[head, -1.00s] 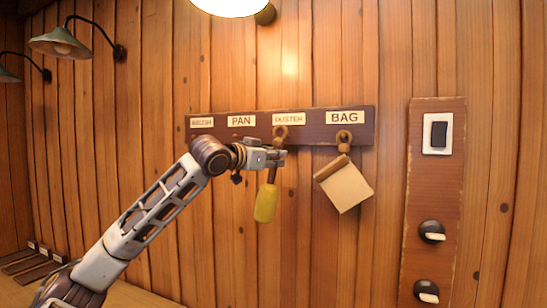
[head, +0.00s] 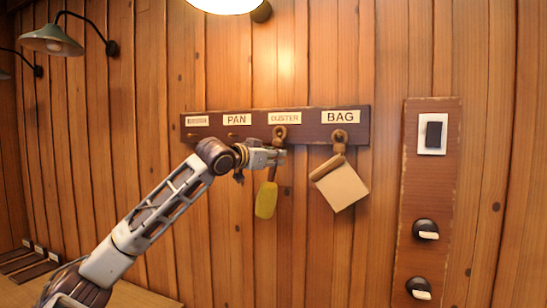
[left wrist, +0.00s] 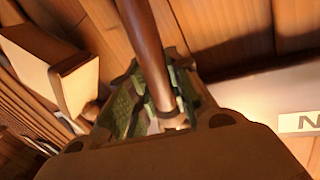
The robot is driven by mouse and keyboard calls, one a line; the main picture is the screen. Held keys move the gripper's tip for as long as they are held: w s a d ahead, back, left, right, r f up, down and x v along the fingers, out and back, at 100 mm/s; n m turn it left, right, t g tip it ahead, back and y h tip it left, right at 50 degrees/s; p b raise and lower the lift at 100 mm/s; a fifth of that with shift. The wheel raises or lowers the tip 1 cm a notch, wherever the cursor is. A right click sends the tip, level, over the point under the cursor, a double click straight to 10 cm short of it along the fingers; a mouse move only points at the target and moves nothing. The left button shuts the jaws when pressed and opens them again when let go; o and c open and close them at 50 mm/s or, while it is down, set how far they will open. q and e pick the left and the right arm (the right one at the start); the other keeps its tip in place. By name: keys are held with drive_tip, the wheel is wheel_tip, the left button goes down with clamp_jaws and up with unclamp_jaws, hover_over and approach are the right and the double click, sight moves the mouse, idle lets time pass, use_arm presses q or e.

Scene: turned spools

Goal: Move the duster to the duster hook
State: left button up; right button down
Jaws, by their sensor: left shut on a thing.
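The duster (head: 266,199) has a yellow head and a dark handle. It hangs head down in front of the rack, below the label reading DUSTER. A loop at its top shows at the duster hook (head: 280,131); I cannot tell exactly how the loop sits on the peg. My left gripper (head: 278,157) is shut on the handle, just below the loop. In the left wrist view the brown handle (left wrist: 146,45) runs between the fingers (left wrist: 157,100). My right gripper is in neither view.
The dark rack board (head: 318,131) carries labels for several tools. A bag (head: 341,187) hangs close to the right of the duster. The PAN peg (head: 233,135) is empty. A switch panel (head: 426,190) is at the right. Wall lamps (head: 52,41) hang at the upper left.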

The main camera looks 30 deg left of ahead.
use_arm(q)
drive_tip(key=shift+w+f, duration=0.15)
drive_tip(key=shift+w, duration=0.2)
drive_tip(key=shift+w+a, duration=0.1)
drive_tip(key=shift+w+f, duration=0.2)
drive_tip(key=shift+f, duration=0.15)
idle(0.4)
drive_tip(key=o, duration=0.9)
drive_tip(key=shift+o, duration=0.2)
